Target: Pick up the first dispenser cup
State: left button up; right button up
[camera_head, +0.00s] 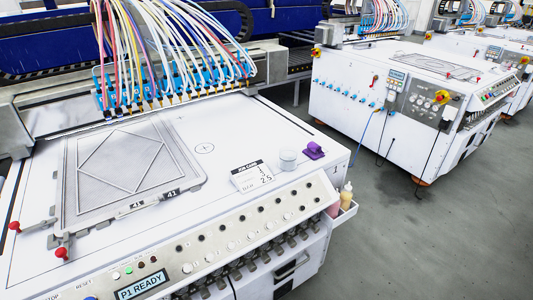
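A small pale round cup (287,158) stands upright on the white machine top, near its right end. A purple object (314,150) sits just right of it, apart from it. I cannot tell its exact shape. A white side tray (344,213) on the machine's right end holds a yellowish bottle-like container (346,194) with a pale tip and a pink container (333,208), partly hidden by the machine's edge. I cannot tell which of these is the first dispenser cup. Neither of my grippers is in view.
A job card (252,177) lies left of the cup. A flat framed plate (125,168) with a diamond outline lies further left, near red-knobbed clamps (61,253). A nozzle row (175,88) with coloured hoses spans the back. Clear grey floor (440,240) lies to the right.

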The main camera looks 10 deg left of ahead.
aim_at(288, 159)
jog(key=i+l+u, duration=0.2)
jog(key=u, duration=0.25)
jog(key=i+l+u, duration=0.1)
jog(key=l+u, duration=0.4)
jog(key=j, duration=0.1)
